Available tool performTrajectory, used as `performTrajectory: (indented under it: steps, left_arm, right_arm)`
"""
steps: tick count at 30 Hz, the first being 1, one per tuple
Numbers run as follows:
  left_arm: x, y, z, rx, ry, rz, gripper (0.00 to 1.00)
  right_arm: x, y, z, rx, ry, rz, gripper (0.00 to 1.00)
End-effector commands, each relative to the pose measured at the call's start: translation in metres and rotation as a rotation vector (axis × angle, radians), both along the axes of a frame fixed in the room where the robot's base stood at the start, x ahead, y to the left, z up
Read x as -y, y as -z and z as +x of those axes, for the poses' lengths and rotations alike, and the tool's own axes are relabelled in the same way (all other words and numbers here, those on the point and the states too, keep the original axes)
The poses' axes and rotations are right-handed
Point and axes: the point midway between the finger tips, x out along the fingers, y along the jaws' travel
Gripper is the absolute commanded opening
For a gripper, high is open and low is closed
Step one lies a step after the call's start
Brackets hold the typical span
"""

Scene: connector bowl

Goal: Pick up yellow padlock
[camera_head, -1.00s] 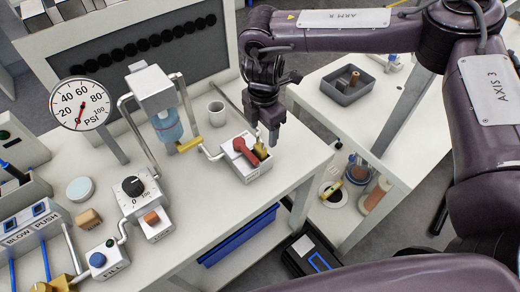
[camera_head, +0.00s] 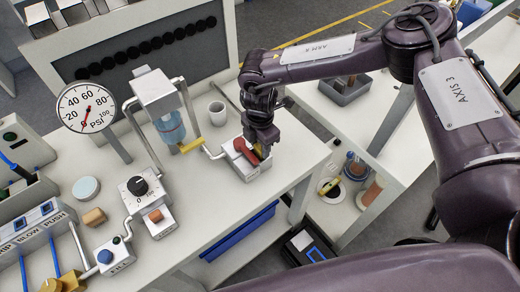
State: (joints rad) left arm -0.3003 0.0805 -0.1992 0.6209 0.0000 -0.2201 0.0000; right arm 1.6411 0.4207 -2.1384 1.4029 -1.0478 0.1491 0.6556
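The yellow padlock (camera_head: 258,150) shows as a small yellow patch at the red lever on a white valve box (camera_head: 248,170), near the right part of the bench. My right gripper (camera_head: 262,148) comes down from above, right at the padlock, and covers much of it. Its fingertips are too small and hidden to tell whether they are open or closed on the padlock. My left gripper is not in view.
A red lever (camera_head: 243,150) stands right beside the padlock. A grey cup (camera_head: 217,113), a yellow pipe handle (camera_head: 191,145) and a blue-liquid vessel (camera_head: 170,128) are to the left. A pressure gauge (camera_head: 86,106) stands farther left. The bench's front right is clear.

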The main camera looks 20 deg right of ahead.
Motion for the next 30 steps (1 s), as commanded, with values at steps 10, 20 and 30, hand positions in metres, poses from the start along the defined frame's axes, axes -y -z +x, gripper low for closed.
performTrajectory:
  steps: [10,20,30]
  left_arm:
    - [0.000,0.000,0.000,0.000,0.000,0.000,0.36]
    - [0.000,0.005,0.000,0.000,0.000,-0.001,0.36]
    - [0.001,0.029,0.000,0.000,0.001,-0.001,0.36]
  right_arm:
    - [0.000,-0.001,0.000,0.001,0.000,0.000,0.12]
    - [0.000,-0.014,0.001,0.002,0.002,0.002,0.12]
    - [0.000,-0.086,0.002,0.006,0.000,0.003,0.12]
